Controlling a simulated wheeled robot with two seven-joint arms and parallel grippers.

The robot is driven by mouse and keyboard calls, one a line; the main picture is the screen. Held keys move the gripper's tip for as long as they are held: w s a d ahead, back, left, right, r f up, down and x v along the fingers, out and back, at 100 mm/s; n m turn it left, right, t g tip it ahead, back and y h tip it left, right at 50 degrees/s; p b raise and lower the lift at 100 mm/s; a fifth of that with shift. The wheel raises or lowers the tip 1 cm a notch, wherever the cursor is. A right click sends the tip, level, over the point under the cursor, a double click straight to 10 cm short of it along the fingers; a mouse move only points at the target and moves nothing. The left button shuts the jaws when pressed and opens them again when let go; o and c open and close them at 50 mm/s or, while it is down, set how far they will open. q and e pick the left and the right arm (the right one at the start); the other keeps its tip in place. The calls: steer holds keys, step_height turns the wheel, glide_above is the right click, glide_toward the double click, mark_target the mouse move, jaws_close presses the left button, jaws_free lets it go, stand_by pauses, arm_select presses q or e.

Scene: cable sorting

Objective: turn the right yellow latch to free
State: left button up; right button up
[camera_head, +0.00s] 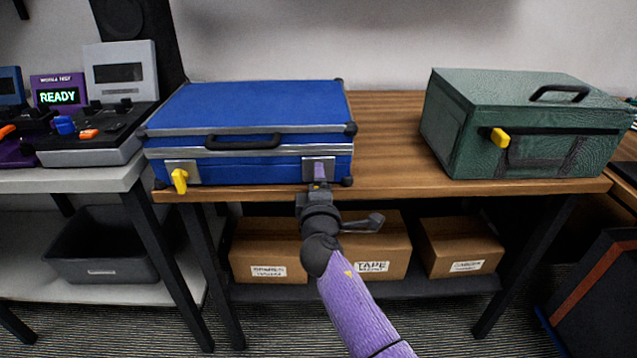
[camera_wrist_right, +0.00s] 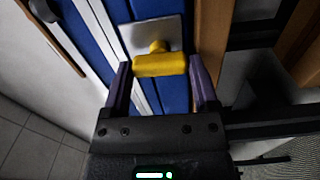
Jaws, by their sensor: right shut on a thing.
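The blue case (camera_head: 250,105) lies closed on the wooden table, its black handle and latches facing me. The left yellow latch (camera_head: 180,180) hangs at the left of its front. The right yellow latch (camera_wrist_right: 160,65) shows in the right wrist view on its silver plate, its bar lying across between the purple fingers. In the head view that latch is hidden behind my right gripper (camera_head: 319,172), but its plate (camera_head: 318,164) shows. My right gripper (camera_wrist_right: 160,85) is shut on the right latch, one finger at each end of the bar. My left gripper is not in view.
The wooden tabletop (camera_head: 390,140) between the cases is clear. Cardboard boxes (camera_head: 270,250) sit on the shelf below. A grey bench with devices stands left, a dark bin (camera_head: 110,250) under it.

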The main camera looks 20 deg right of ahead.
steer(key=shift+f+n, duration=0.1)
steer(key=shift+n, duration=0.3)
steer(key=o, duration=1.1)
steer(key=p+v, duration=0.3)
steer(key=v, duration=0.7)
